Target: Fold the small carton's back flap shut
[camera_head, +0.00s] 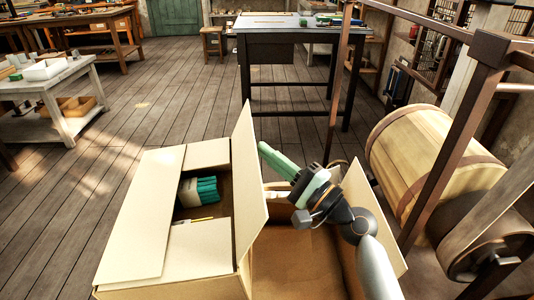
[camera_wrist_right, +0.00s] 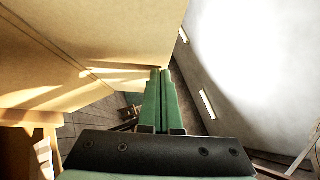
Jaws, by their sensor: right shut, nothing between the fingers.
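Two cardboard cartons stand side by side at the bottom of the head view; I cannot tell for sure which is the small one. The left carton (camera_head: 120,222) has its left flap lying inward, its back flap (camera_head: 207,153) lying nearly flat, and its right flap (camera_head: 248,175) standing up. The right carton (camera_head: 300,270) is open, with a flap (camera_head: 372,215) leaning outward. My right gripper (camera_head: 264,149) is shut and empty, by the upright flap's right side. Its closed green fingers show in the wrist view (camera_wrist_right: 160,80), close to a cardboard panel (camera_wrist_right: 110,40). My left gripper is out of view.
A green bundle (camera_head: 198,191) lies inside the left carton. A wooden barrel (camera_head: 430,155) and a brown metal frame (camera_head: 450,130) stand close on the right. A dark table (camera_head: 285,35) is behind. The plank floor (camera_head: 150,105) at left is clear.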

